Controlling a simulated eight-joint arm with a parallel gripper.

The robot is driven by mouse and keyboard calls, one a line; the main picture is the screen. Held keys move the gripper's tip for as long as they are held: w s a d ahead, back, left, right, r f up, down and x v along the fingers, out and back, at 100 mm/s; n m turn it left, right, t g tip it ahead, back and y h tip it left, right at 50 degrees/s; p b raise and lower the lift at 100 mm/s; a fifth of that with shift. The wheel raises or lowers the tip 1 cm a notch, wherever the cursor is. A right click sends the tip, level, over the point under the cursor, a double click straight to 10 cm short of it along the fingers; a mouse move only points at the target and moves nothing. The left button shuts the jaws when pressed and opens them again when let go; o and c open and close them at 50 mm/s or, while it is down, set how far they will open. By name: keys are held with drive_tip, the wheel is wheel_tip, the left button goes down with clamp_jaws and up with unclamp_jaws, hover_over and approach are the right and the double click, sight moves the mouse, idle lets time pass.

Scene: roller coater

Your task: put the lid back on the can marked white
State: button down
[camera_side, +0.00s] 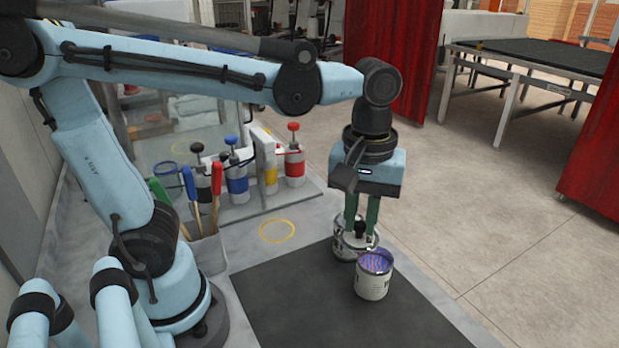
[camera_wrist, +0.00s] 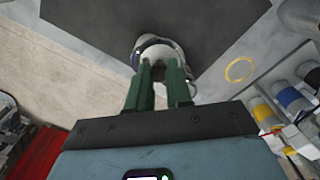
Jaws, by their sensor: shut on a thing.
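My gripper (camera_side: 361,222), with green fingers pointing down, is shut on the dark knob of a pale lid (camera_side: 352,237). In the wrist view the fingertips (camera_wrist: 160,65) close on the knob, and the pale round lid (camera_wrist: 163,48) shows beyond them. A metal can (camera_side: 342,248) stands under the lid at the mat's far right edge; whether the lid touches it I cannot tell. A second, open can (camera_side: 373,285) stands upright in front, touching or very near it, with blue-purple contents. Its dark label is too small to read.
The dark mat (camera_side: 300,300) is mostly clear. A yellow ring (camera_side: 277,231) marks the bench. Pump bottles with blue (camera_side: 236,185) and red (camera_side: 294,165) bands stand behind. A holder (camera_side: 207,252) of coloured-handled tools stands left, near my base.

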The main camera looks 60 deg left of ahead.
drive_tip(key=w+f, duration=0.4)
drive_tip(key=f, duration=0.2)
drive_tip(key=shift+w, duration=0.2)
idle(0.6)
drive_tip(key=shift+f, duration=0.2)
idle(1.8)
drive_tip(key=shift+c, duration=2.4)
unclamp_jaws()
wheel_tip(320, 180, up, 7)
